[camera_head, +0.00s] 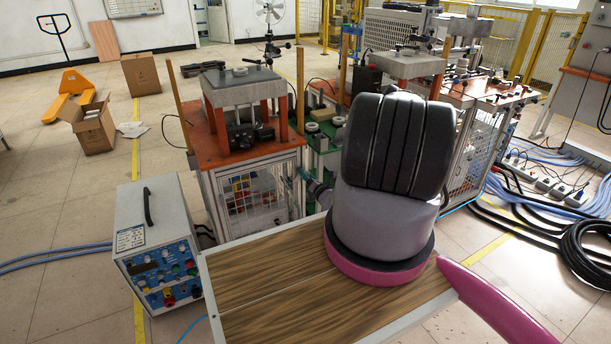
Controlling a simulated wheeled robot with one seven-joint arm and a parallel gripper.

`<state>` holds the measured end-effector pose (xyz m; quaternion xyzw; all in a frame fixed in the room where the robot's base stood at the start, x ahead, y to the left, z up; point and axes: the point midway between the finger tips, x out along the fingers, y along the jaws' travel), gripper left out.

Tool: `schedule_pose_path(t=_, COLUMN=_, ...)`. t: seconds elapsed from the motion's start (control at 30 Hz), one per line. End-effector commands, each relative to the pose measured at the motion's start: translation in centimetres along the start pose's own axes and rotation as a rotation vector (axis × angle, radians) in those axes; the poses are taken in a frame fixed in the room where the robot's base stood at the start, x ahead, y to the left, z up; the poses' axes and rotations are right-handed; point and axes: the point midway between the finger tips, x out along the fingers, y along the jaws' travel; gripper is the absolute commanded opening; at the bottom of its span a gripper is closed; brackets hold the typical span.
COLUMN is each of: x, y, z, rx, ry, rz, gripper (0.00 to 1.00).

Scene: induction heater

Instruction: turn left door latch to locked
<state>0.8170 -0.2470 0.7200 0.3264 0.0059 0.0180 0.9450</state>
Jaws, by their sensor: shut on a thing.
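The left door (262,198) is a wire-mesh panel in a pale frame, on the front of the left cabinet below its orange top. My gripper (303,175) is small in this view and shows just left of my large grey and black arm link. Its fingertips are at the right edge of the left door, where they are shut on the left door latch. The latch is mostly covered by the fingers and too small to tell its angle. Much of my wrist and forearm is hidden behind the arm link.
A wooden-topped surface (245,285) lies in front of the cabinets, under my arm. A power supply box (158,245) with knobs stands left of it. A second mesh cabinet (477,150) stands right. Black cables (585,250) lie on the right floor. The left floor is mostly open.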

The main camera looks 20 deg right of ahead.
Motion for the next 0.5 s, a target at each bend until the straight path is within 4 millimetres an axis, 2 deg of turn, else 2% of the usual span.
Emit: schedule_pose_path(t=0.5, x=-0.16, y=-0.3, z=-0.18, rx=0.487, ry=0.002, rz=-0.003, gripper=0.0)
